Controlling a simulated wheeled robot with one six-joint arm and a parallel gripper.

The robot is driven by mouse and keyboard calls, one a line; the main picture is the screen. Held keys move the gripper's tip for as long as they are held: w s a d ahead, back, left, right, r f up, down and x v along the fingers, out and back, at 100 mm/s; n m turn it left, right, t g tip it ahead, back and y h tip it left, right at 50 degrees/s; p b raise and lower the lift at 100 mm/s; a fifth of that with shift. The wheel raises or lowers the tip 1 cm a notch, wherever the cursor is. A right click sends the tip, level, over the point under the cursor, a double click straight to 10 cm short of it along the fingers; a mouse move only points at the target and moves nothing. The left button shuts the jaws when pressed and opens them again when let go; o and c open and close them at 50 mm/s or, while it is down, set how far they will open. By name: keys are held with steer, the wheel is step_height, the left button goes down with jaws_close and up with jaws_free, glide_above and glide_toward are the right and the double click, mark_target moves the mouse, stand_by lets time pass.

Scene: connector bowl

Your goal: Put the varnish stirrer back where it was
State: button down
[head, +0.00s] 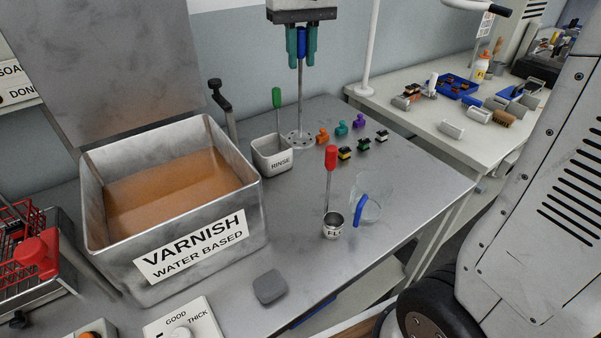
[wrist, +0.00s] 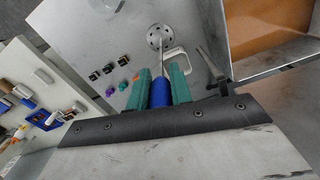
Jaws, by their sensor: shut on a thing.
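My gripper (head: 301,48) has teal fingers shut on the blue handle of the varnish stirrer (head: 300,92). The stirrer hangs upright, with a thin metal rod and a round perforated disc at its lower end. The disc shows behind the RINSE container; I cannot tell whether it touches the table. In the wrist view my gripper (wrist: 161,80) pinches the blue handle, and the disc of the stirrer (wrist: 160,36) shows beyond it. The open varnish tank (head: 222,213), filled with brown liquid, stands to the left in the head view.
A white RINSE container (head: 273,156) holds a green-handled tool. Several coloured connectors (head: 345,153) lie to the right. A dark clamp post (head: 222,105) stands behind the tank.

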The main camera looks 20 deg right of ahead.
mark_target(301, 139)
step_height(301, 139, down, 17)
steer(key=shift+f, duration=0.1)
stand_by(0.4)
steer(key=c, duration=1.4)
jaws_free()
steer(key=shift+f, duration=0.1)
steer(key=shift+o, duration=0.7)
